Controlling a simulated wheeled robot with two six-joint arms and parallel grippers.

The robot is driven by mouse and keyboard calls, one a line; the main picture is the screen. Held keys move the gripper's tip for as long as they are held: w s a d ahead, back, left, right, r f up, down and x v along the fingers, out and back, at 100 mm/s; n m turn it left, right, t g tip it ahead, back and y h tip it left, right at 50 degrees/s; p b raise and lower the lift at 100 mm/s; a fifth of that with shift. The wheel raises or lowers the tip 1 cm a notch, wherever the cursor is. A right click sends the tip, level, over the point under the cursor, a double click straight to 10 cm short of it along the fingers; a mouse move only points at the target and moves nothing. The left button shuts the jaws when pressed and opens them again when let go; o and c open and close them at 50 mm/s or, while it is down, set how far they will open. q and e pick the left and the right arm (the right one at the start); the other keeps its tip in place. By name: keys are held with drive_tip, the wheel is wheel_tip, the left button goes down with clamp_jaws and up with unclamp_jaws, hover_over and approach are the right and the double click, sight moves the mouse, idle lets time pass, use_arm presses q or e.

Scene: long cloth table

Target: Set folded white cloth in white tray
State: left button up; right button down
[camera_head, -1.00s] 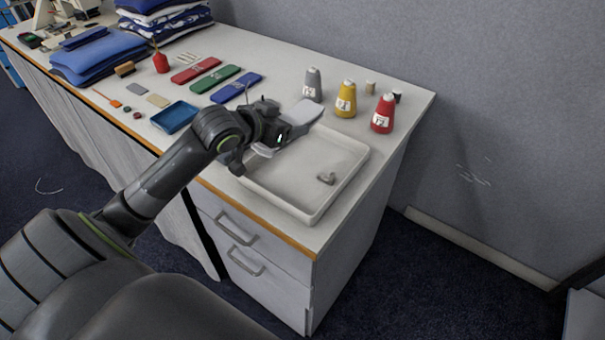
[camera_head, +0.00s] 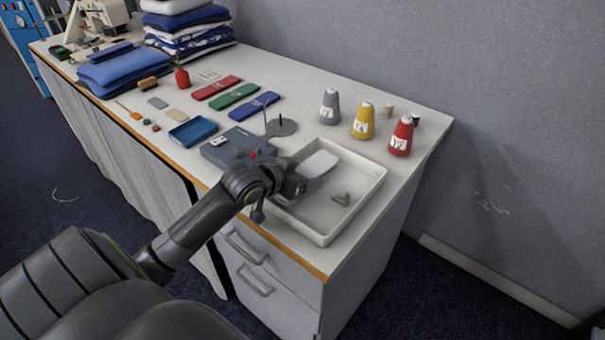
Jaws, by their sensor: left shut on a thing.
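The white tray (camera_head: 362,196) is a shallow rectangular box at the near right end of the table. My left gripper (camera_head: 296,183) is over the tray's left part, shut on the folded white cloth (camera_head: 318,164). The cloth is a small, flat white piece reaching out from the jaws over the tray's back left part. I cannot tell whether it touches the tray floor. My arm hides part of the tray's near left rim. My right gripper is not in view.
A small grey object (camera_head: 341,199) lies in the tray. Grey (camera_head: 329,106), yellow (camera_head: 363,122) and red (camera_head: 401,137) thread cones stand behind it. A blue-grey box (camera_head: 226,146) and a spindle on a round base (camera_head: 281,127) are to the left, near a blue tray (camera_head: 192,131).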

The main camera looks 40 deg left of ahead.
use_arm(q)
drive_tip(key=o, duration=0.7)
drive_tip(key=shift+f, duration=0.1)
drive_tip(key=shift+c, duration=0.2)
drive_tip(key=shift+o, duration=0.5)
drive_tip(key=p+v, duration=0.2)
drive_tip(key=v, duration=0.8)
drive_tip(key=shift+s+a+r, duration=0.1)
drive_tip(key=shift+a+r, duration=0.05)
drive_tip(key=shift+r, duration=0.1)
drive_tip(key=shift+s+r, duration=0.3)
drive_tip(key=shift+s, duration=0.3)
drive_tip(key=shift+s+r+p, duration=0.1)
drive_tip(key=shift+s+p, duration=0.1)
drive_tip(key=shift+p, duration=0.1)
